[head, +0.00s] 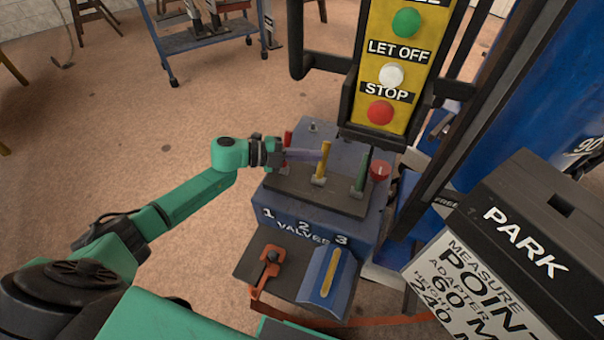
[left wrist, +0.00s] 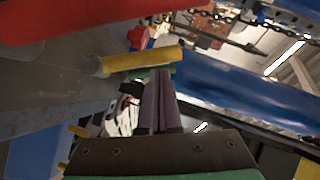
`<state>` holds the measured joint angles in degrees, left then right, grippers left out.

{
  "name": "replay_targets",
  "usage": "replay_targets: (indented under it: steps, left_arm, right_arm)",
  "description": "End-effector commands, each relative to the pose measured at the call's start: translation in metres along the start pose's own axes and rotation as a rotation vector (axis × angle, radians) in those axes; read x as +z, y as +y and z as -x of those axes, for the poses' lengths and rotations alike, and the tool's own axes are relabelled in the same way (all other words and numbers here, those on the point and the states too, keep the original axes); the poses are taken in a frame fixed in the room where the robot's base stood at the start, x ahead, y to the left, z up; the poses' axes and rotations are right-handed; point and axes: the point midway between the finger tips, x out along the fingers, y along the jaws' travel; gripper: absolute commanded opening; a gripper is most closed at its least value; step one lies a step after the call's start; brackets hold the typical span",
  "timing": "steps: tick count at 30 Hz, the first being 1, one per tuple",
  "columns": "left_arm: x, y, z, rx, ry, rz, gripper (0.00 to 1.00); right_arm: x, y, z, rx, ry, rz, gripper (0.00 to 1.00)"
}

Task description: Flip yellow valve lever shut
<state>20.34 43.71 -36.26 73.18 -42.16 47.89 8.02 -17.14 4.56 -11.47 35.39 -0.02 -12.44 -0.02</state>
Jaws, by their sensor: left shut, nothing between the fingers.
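The yellow valve lever (head: 323,163) stands nearly upright in the middle of the dark top plate of the valve box. My left gripper (head: 316,154) is shut and empty, reaching in from the left with its fingertips right beside the lever's upper part. In the left wrist view the yellow lever (left wrist: 142,59) lies across the picture just beyond the closed fingertips (left wrist: 159,72). I cannot tell whether they touch it. My right gripper is not in view.
A green lever (head: 362,172) stands just right of the yellow one, with a red knob (head: 380,170) behind. A red lever (left wrist: 110,14) is close to the left wrist camera. The yellow button panel (head: 400,65) rises behind the valve box (head: 312,222). Open floor lies left.

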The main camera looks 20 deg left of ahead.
Motion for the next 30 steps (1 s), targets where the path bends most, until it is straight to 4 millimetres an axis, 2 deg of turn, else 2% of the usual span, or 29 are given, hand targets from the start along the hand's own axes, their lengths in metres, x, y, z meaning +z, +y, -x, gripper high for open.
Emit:
replay_targets:
  steps: [24,27,30]
  left_arm:
    - [0.001,0.001,0.000,0.002,-0.001,0.002,0.00]
    - [0.001,0.002,0.005,0.002,-0.002,0.002,0.00]
    - [0.002,0.003,0.019,0.004,-0.003,0.003,0.00]
  right_arm:
    - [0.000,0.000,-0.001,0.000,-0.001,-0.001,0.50]
    - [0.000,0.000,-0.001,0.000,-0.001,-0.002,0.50]
    - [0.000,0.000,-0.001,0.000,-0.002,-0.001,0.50]
